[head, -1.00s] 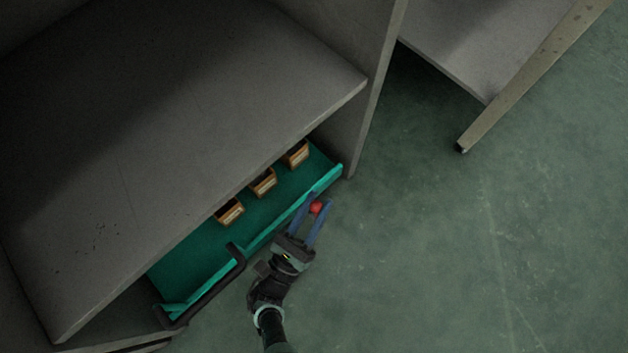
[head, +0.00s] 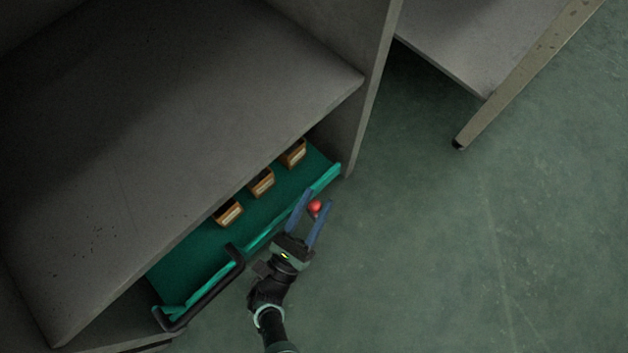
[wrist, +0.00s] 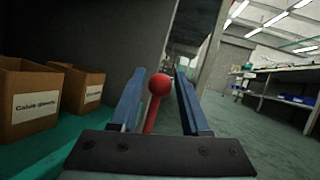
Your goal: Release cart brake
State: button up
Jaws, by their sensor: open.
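The cart (head: 185,265) is a green tray with a black push handle (head: 205,290), standing inside a grey bay. The brake lever shows as a red ball knob (head: 315,206) near the cart's right front corner in the head view. In the wrist view its red knob and stem (wrist: 158,88) stand up, leaning slightly, between the two blue fingers. My gripper (head: 317,197) is open, with a finger on either side of the knob. Neither finger visibly presses on it. The lever's base is hidden behind the gripper's palm.
The bay's grey side wall (head: 365,110) rises just beyond the lever. A table leg (head: 520,75) stands at upper right. The green floor (head: 450,260) to the right is clear.

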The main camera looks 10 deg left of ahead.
notch_tip(320, 180, up, 10)
jog(key=p, duration=0.9)
jog(key=shift+f, duration=0.1)
